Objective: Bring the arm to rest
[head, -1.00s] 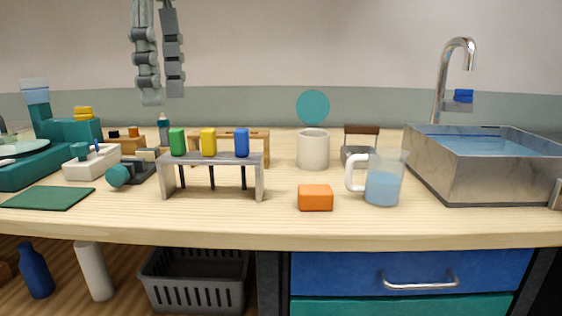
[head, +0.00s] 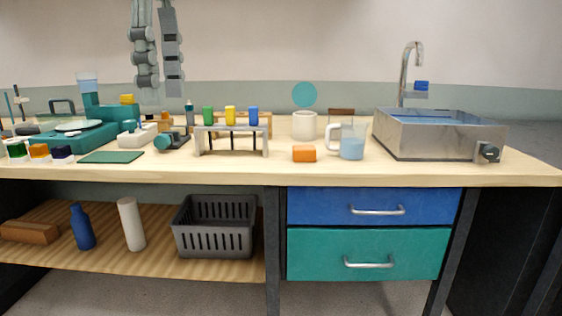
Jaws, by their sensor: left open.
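My left gripper (head: 162,88) hangs at the top left of the head view, fingers pointing down. Its two grey fingers are apart with nothing between them. In the picture it shows against the wall, above the rod rack (head: 232,130) and clear of the bench top. The rack holds three dark rods with a green cap (head: 208,115), a yellow cap (head: 230,115) and a blue cap (head: 253,115), all upright. My right gripper is not in view.
The bench (head: 330,175) carries an orange block (head: 304,154), a jug of blue liquid (head: 351,144), a pale cup (head: 304,125) and a metal sink (head: 430,135). Below are closed drawers (head: 370,207) and a shelf with a basket (head: 214,228). Floor shows in front.

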